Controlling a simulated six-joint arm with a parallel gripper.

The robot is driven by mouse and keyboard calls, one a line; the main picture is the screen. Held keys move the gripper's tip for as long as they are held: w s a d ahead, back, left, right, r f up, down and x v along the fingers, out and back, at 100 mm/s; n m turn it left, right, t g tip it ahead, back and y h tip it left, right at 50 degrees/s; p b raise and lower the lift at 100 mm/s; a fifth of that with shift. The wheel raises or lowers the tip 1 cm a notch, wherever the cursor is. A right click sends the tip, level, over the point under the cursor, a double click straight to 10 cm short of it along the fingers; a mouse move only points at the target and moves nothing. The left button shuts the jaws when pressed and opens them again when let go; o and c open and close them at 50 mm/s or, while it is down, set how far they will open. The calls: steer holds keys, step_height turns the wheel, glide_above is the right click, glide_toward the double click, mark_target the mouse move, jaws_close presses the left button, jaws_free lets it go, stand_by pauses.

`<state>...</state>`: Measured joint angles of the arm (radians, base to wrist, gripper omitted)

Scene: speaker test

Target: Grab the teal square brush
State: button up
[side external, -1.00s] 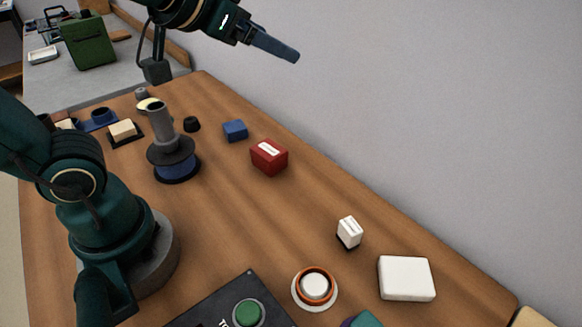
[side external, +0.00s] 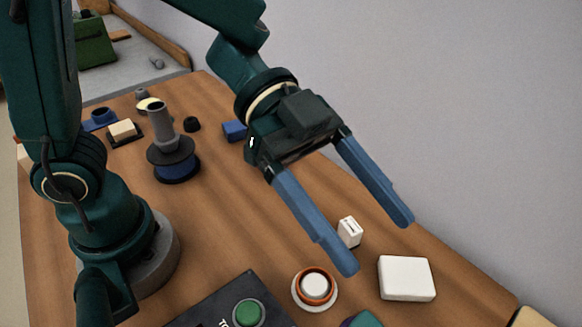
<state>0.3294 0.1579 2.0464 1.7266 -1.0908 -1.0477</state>
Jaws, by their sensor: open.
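A teal block-like object (side external: 362,320), possibly the square brush, shows at the bottom edge of the side view. Most of it is cut off by the frame, so I cannot make out its full shape. My gripper (side external: 376,244) has two long blue fingers spread wide apart with nothing between them that I can see held. In the picture its fingertips are above the teal object, pointing down and to the right. They look raised over the table and apart from the teal object.
A white block (side external: 406,278), a small white box (side external: 349,232) and an orange-ringed white round piece (side external: 315,287) are near the fingertips. A black panel with a green button (side external: 249,313) is at the front. A spool with a grey post (side external: 173,160) and a blue block (side external: 234,131) stand farther back.

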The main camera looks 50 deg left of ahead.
step_height(320, 180, down, 16)
steer(key=shift+r, duration=0.25)
steer(key=shift+x, duration=2.55)
jaws_close()
